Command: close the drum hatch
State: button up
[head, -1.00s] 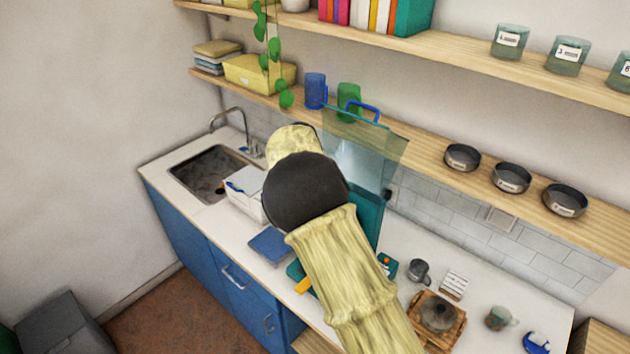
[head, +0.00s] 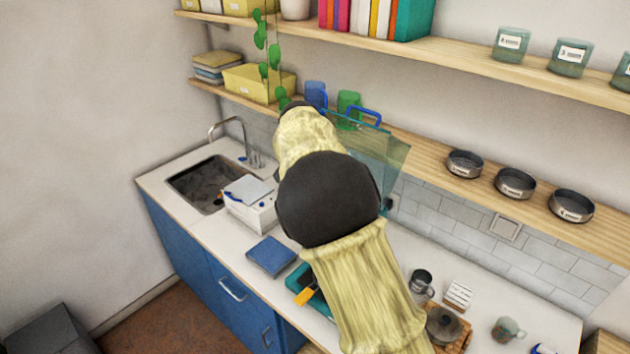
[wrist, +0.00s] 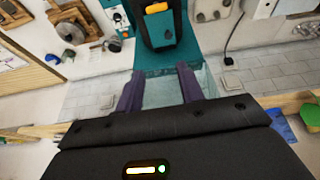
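The drum hatch (head: 388,152) is a see-through teal panel with a blue handle (head: 363,115). In the head view it stands raised, near the shelf edge, partly behind my arm. In the wrist view the hatch (wrist: 163,92) shows as a clear pane beyond and between my fingers. The teal machine body (wrist: 145,52) lies past it, with a dark opening and an orange part. In the head view my arm hides most of the machine (head: 296,280). My gripper (wrist: 160,70) has its two purple fingers apart, with nothing visibly held. Whether they touch the pane I cannot tell.
The lower shelf (head: 430,150) runs close behind the hatch, with a blue mug and a green mug (head: 348,105) on it. A white box (head: 247,205) and a blue pad (head: 270,255) lie on the counter at left. A wooden tray with a dark pot (head: 442,325) stands at right.

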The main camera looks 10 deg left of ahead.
jog(key=s+d+f+g+y+b, duration=0.1)
jog(key=s+d+f, duration=0.15)
jog(key=d, duration=0.25)
jog(key=s+d+f+b, duration=0.1)
jog(key=d+f, duration=0.2)
jog(key=d, duration=0.2)
jog(key=s+d+f+n+b, duration=0.3)
jog(key=s+d+f, duration=0.2)
jog(key=s, duration=0.6)
jog(key=s+d+f+n+y+b, duration=0.1)
jog(key=s+d+f+n+b, duration=0.2)
jog(key=s, duration=0.9)
jog(key=d+f, duration=0.3)
jog(key=shift+d, duration=0.35)
jog(key=shift+s, duration=0.1)
